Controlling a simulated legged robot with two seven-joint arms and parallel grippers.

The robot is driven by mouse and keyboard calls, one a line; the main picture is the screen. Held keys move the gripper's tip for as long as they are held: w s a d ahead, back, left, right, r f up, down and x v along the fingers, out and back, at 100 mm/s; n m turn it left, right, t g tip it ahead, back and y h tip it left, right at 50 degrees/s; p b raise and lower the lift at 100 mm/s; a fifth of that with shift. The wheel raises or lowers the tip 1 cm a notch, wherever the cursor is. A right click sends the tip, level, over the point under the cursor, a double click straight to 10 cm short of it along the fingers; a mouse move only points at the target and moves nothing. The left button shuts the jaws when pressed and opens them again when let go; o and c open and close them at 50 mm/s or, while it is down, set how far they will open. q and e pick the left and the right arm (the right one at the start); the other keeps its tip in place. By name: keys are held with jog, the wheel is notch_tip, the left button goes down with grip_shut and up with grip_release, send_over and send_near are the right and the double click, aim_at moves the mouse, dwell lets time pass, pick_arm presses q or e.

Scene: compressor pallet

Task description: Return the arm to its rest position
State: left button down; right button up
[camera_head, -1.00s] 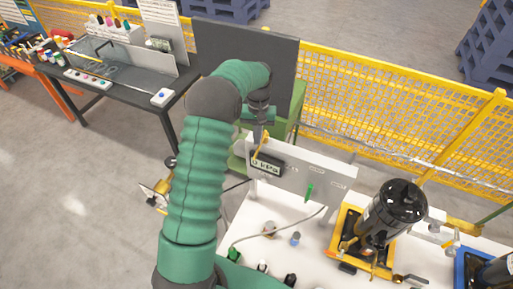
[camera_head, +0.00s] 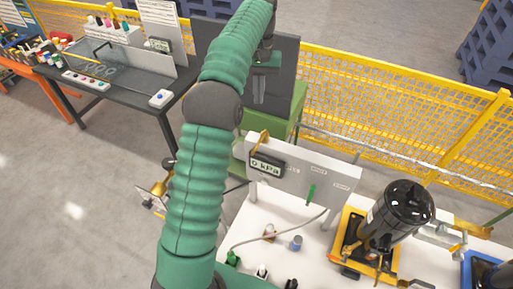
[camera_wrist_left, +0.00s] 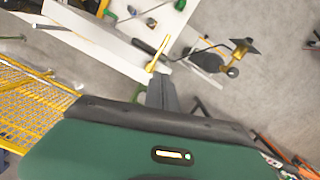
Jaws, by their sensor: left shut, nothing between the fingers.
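My left arm rises from the bottom of the head view, green with a dark elbow, and reaches to the top. My left gripper (camera_head: 259,90) hangs from its far end, fingers together and empty, in front of a dark panel and above a green cabinet. In the left wrist view its closed grey fingers (camera_wrist_left: 161,92) point toward the white bench. The gauge panel (camera_head: 325,185) with a "0 kPa" display (camera_head: 266,164) stands nearer than the gripper, apart from it. My right gripper is not in view.
A black compressor (camera_head: 398,215) stands in a yellow frame on the white bench. A yellow mesh fence (camera_head: 370,110) runs behind. A dark worktable (camera_head: 110,80) with small items stands at the left. Grey floor is open at lower left.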

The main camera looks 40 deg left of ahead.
pick_arm(q)
jog(key=shift+a+f, duration=0.1)
jog(key=shift+a, duration=0.1)
jog(key=s+d+f+m+t+b, duration=0.1)
jog(key=d+f+b, duration=0.4)
jog(key=f, duration=0.3)
jog(key=s+d+f+m+b, duration=0.2)
jog(key=d+f+b, duration=0.35)
jog(key=f, duration=0.35)
jog(key=s+d+f+m+t+b, duration=0.1)
jog(key=d+f+b, duration=0.35)
jog(key=f, duration=0.35)
jog(key=s+d+f+m+t+b, duration=0.1)
jog(key=s+d+f+m+b, duration=0.2)
jog(key=s+f, duration=0.9)
jog(key=d+f+b, duration=0.2)
jog(key=d+b, duration=0.1)
jog(key=d, duration=0.2)
jog(key=shift+s+d+f+t+y, duration=0.2)
jog(key=shift+s+t+y, duration=0.1)
jog(key=shift+s, duration=0.1)
jog(key=shift+s+d+r, duration=0.15)
jog(key=shift+d, duration=0.15)
jog(key=shift+a, duration=0.1)
